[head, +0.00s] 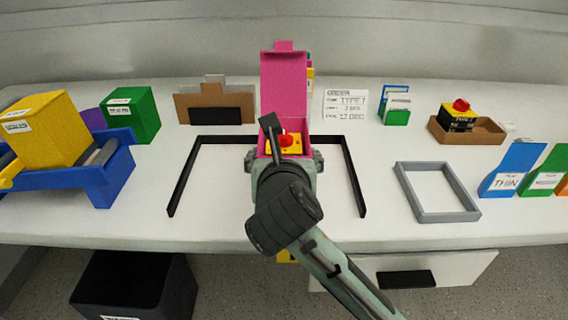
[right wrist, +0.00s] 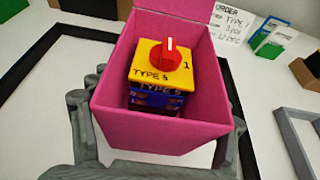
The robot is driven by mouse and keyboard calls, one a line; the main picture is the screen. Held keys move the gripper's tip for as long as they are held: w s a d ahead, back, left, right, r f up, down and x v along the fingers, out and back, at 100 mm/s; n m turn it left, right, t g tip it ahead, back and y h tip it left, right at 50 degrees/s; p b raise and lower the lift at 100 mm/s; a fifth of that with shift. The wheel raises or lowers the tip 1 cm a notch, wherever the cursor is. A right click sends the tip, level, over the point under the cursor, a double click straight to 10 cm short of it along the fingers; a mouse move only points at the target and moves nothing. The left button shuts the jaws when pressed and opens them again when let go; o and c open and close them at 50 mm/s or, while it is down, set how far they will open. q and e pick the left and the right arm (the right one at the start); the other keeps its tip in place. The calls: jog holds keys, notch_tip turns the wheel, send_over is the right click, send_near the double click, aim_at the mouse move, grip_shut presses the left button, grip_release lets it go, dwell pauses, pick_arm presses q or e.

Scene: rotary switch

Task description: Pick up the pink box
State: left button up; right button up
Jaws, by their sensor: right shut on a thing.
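The pink box (head: 284,84) stands with its lid up at the middle of the table, between two black corner brackets. In the right wrist view the pink box (right wrist: 158,128) fills the middle. Inside it sits a yellow-topped switch block (right wrist: 160,76) with a red knob (right wrist: 171,54), marked TYPE. My right gripper (right wrist: 155,158) is shut on the pink box, with a finger on either side. In the head view my right gripper (head: 285,164) and wrist hide the box's front. My left gripper does not show.
A black bracket (head: 352,178) flanks the box. A grey frame (head: 437,215) and a brown tray (head: 490,135) with a red-knobbed switch (head: 460,113) lie to the right.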

jog(key=shift+r, duration=0.1)
dwell(0.3)
jog(key=shift+r, duration=0.6)
jog(key=shift+s+a+r, duration=0.1)
jog(key=shift+a+r, duration=0.05)
jog(key=shift+r, duration=0.65)
jog(key=shift+a+r, duration=0.15)
jog(key=shift+r, duration=0.6)
jog(key=s+a+r, duration=0.2)
jog(key=a, duration=0.1)
jog(key=s+a+r, duration=0.1)
jog(key=a+r, duration=0.1)
jog(key=a, duration=0.1)
jog(key=s+a+r, duration=0.2)
jog(key=a, duration=0.1)
jog(key=shift+s+a+r, duration=0.2)
jog(key=shift+s+r, duration=0.05)
jog(key=shift+s, duration=0.1)
jog(key=shift+d, duration=0.1)
send_over(281, 150)
jog(key=shift+s+d, duration=0.1)
jog(key=shift+d, duration=0.15)
jog(key=shift+f, duration=0.1)
